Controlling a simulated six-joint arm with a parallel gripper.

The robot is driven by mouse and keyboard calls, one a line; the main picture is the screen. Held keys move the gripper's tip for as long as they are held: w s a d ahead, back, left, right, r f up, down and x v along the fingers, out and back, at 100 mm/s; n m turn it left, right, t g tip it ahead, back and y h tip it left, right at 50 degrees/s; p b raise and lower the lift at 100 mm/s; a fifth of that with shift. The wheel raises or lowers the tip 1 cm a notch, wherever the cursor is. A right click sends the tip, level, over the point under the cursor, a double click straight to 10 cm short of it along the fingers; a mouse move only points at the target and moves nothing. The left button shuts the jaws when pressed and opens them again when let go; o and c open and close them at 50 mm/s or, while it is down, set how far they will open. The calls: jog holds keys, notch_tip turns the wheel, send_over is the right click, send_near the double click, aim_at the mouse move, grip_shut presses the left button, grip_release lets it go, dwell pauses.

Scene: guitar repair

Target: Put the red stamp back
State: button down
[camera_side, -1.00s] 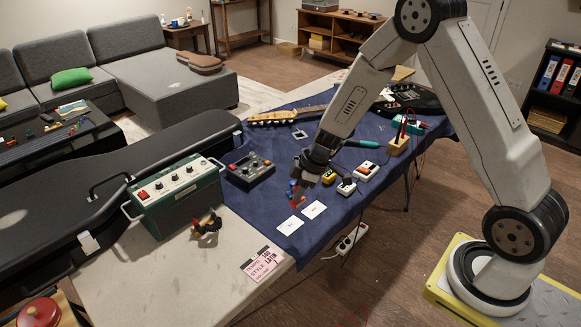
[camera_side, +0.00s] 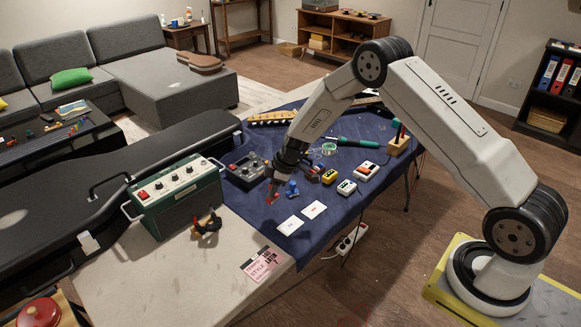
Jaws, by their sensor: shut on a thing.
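The red stamp (camera_side: 272,198) is at the tip of my gripper (camera_side: 274,186), which is shut on it, low over the dark blue cloth (camera_side: 255,212). I cannot tell whether the stamp touches the cloth. A blue stamp (camera_side: 292,188) stands just right of my gripper. Two white cards lie on the cloth nearer the front: one on the left (camera_side: 290,225) and one on the right (camera_side: 314,209).
A dark control box (camera_side: 246,170) stands close behind and left of my gripper. A yellow pedal (camera_side: 329,176) and white pedals (camera_side: 347,187) stand to the right. A green amplifier (camera_side: 178,198) is at the left. The cloth between the red stamp and the cards is clear.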

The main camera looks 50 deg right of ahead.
jog(key=shift+w+d+f, duration=0.1)
jog(key=shift+w+f, duration=1.4)
jog(key=shift+f, duration=0.25)
jog(key=shift+f, duration=0.1)
jog(key=shift+w+f, duration=0.15)
jog(key=shift+f, duration=1.5)
jog(key=shift+f, duration=0.15)
jog(key=shift+c, duration=2.1)
grip_release()
jog(key=v, duration=1.2)
